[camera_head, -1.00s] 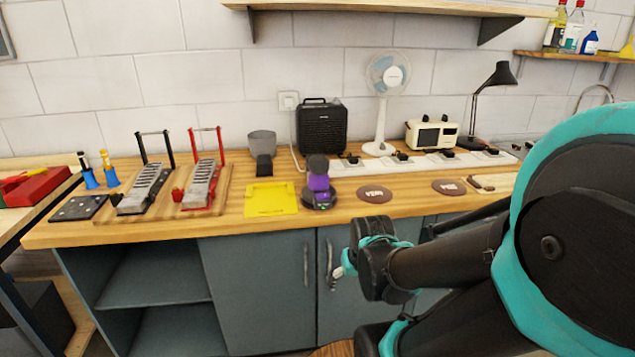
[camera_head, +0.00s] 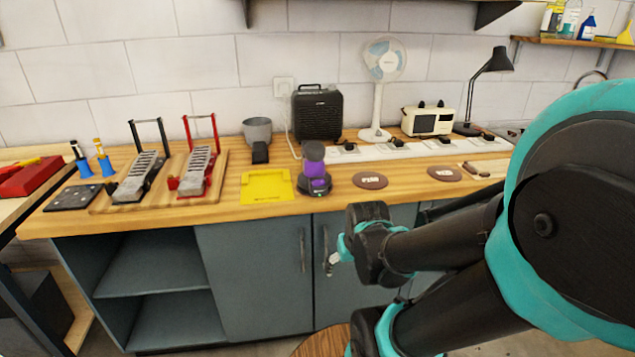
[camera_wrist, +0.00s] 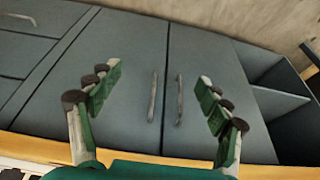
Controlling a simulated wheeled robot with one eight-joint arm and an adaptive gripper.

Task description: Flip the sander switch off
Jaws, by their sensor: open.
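A small purple and dark grey device (camera_head: 314,170) stands upright near the front of the wooden bench; it may be the sander, but I cannot be sure. A long white strip (camera_head: 372,154) with several black switches or plugs lies along the back; their positions are too small to read. My gripper (camera_head: 338,258) is in front of the cabinet doors, below the bench top and apart from the device. In the wrist view my gripper (camera_wrist: 159,78) is open and empty, its fingers spread toward two cabinet handles (camera_wrist: 152,97). The device is not clearly visible there.
A yellow plate (camera_head: 267,187) lies left of the device, and brown discs (camera_head: 370,181) lie right of it. A black heater-like box (camera_head: 318,112), a fan (camera_head: 384,60) and a lamp (camera_head: 493,60) stand behind. Two pedal-like stands (camera_head: 197,172) occupy the left.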

